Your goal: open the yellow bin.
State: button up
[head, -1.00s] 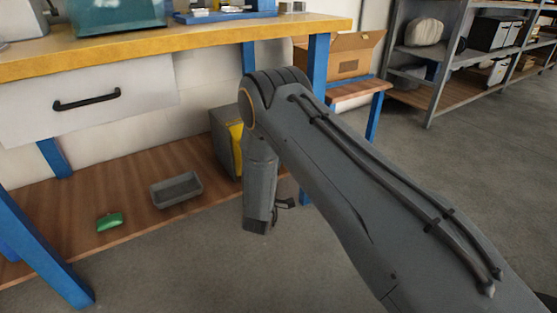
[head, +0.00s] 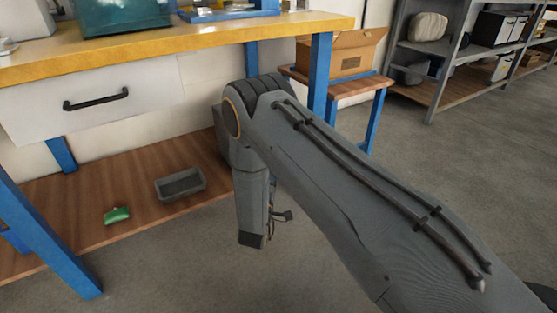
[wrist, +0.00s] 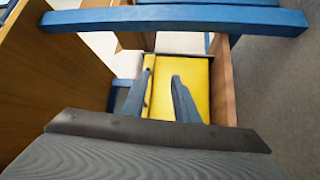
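The yellow bin's front (wrist: 196,80) faces me in the wrist view, a flat yellow panel on a grey body. In the head view only a strip of the grey body (head: 219,128) shows; my arm hides the yellow front. My gripper (wrist: 162,76) has its two fingers apart, with yellow between them and nothing held. The fingers overlap the panel in the picture; I cannot tell whether they touch it. A thin dark edge shows beside the left finger, perhaps a handle. In the head view my gripper (head: 281,215) is low, mostly hidden by my arm.
The bin stands on the bench's wooden lower shelf (head: 140,180), with a grey tray (head: 180,185) and a green object (head: 117,215). A blue bench leg (head: 320,75) stands right of the arm's elbow. A white drawer (head: 60,105) is above. The grey floor at right is clear.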

jog(key=shift+s+a+f, duration=0.1)
jog(key=shift+s+a, duration=0.05)
jog(key=shift+s, duration=0.55)
